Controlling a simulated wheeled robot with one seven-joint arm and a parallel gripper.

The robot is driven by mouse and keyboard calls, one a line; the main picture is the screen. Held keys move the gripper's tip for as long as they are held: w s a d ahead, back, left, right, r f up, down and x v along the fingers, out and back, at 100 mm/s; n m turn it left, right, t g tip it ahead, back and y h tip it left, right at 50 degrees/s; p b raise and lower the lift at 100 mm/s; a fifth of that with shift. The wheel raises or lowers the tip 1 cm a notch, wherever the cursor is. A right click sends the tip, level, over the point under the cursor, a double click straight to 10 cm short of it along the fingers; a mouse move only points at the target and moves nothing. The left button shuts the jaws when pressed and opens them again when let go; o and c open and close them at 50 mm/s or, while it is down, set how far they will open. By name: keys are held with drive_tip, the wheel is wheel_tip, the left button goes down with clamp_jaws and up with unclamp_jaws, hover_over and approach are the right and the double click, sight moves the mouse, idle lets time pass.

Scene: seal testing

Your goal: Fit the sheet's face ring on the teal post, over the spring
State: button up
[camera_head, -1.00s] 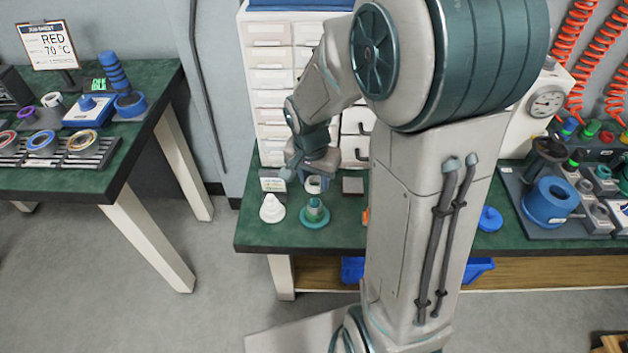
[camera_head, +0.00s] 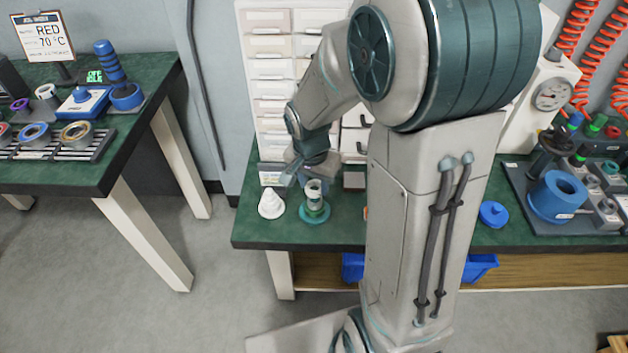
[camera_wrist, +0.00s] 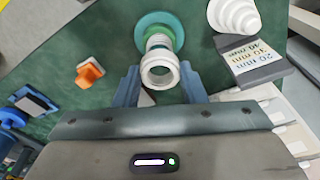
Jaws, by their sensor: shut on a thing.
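My gripper (camera_wrist: 159,76) is shut on a pale grey-white ring (camera_wrist: 159,80), one blue finger on each side. In the wrist view the ring lies in line with the coiled spring (camera_wrist: 159,41) and the teal post's round base (camera_wrist: 143,24). The ring hides most of the post, and I cannot tell whether ring and spring touch. In the head view my gripper (camera_head: 302,178) is at the post (camera_head: 315,217), with the pale ring (camera_head: 313,187) above it. The job sheet (camera_head: 44,37) at the left reads RED, 70 °C.
A white stepped cone (camera_head: 271,204) stands just left of the post. A small sign (camera_wrist: 250,58) with mm sizes stands close by. An orange piece (camera_wrist: 89,72) lies apart on the green bench (camera_head: 275,232). Several rings sit in a rack (camera_head: 62,151) on the left table.

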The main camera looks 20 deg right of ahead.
drive_tip(key=shift+f+b, duration=0.4)
drive_tip(key=shift+f, duration=0.05)
drive_tip(key=o, duration=1.1)
wheel_tip(320, 180, up, 7)
drive_tip(key=p, duration=0.5)
